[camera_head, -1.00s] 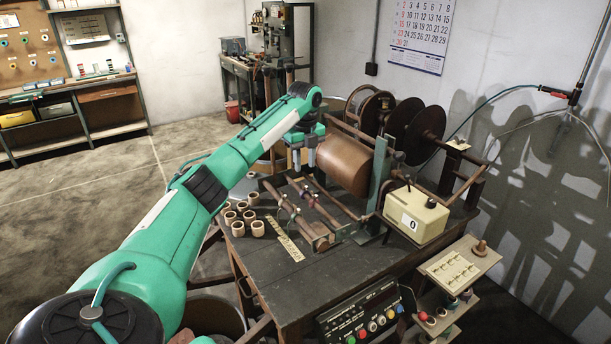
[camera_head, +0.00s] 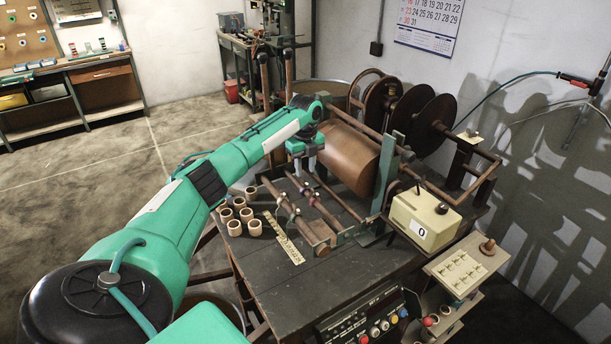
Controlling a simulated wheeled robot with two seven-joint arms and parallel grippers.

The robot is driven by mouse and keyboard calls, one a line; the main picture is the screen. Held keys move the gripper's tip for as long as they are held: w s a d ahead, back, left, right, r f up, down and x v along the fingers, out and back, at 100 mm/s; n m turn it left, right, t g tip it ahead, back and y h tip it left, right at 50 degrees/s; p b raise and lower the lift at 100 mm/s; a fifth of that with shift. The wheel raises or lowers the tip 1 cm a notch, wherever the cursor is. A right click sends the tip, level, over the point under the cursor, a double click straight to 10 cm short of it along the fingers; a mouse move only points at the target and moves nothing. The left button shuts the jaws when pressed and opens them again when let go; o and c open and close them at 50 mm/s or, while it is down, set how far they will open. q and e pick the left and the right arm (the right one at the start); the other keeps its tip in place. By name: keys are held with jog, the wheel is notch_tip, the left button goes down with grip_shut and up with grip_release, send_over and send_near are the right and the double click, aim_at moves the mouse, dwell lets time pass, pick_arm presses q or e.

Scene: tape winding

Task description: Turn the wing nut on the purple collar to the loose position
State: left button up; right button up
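Small collars with wing nuts sit on the parallel rods of the bench's winding machine. A small purple-tinted collar (camera_head: 305,191) is on a rod in the head view; its wing nut is too small to read. My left gripper (camera_head: 306,165) points down just above and behind this collar. Its two fingers show with a gap between them and nothing visible held, and I see no contact with the collar. My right gripper is not in view.
A large brown roller (camera_head: 348,160) stands just right of my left gripper. Several small tan cups (camera_head: 255,228) stand left of the rods, beside a yellow ruler strip (camera_head: 284,238). A cream counter box (camera_head: 425,218) is on the right. The front benchtop is clear.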

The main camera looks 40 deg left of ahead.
aim_at(305, 181)
pick_arm(q)
notch_tip(305, 181, down, 4)
jog(key=shift+s+r+p, duration=0.1)
jog(key=shift+r+p, duration=0.1)
jog(key=shift+p, duration=0.15)
jog(key=shift+f, duration=0.55)
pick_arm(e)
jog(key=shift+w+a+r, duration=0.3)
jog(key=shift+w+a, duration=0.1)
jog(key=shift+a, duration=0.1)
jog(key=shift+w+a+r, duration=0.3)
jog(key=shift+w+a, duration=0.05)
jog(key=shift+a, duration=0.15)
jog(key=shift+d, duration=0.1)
pick_arm(q)
jog(key=c, duration=0.7)
grip_shut()
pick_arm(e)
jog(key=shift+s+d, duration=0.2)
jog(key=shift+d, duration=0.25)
